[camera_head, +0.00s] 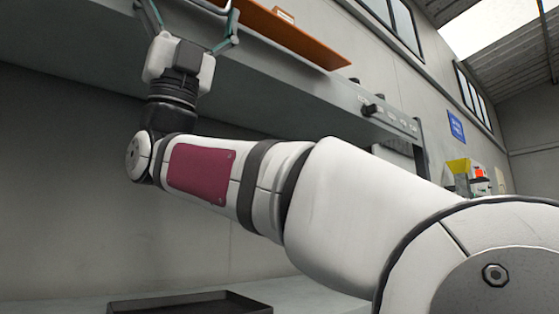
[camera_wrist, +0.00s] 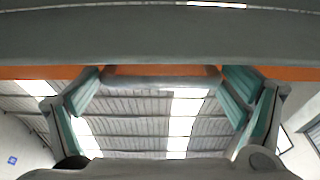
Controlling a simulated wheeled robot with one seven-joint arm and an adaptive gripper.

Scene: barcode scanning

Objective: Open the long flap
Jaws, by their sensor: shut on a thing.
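My gripper (camera_head: 190,10) is at the upper left of the head view, its teal fingers rising past the top edge, so the fingertips are cut off there. In the wrist view my gripper (camera_wrist: 160,76) shows its teal fingers at left and right, with a grey bar (camera_wrist: 160,84) spanning between their tips. The fingers are shut on this bar. An orange panel (camera_head: 290,36) lies at the shelf's edge, to the right of my gripper; an orange strip (camera_wrist: 30,72) crosses behind the fingers.
A long grey shelf (camera_head: 80,62) runs behind and beneath my gripper, close to it. A small box-like thing (camera_head: 284,14) stands on the orange panel. A black tray (camera_head: 190,304) lies on a lower surface. The wall below the shelf is bare.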

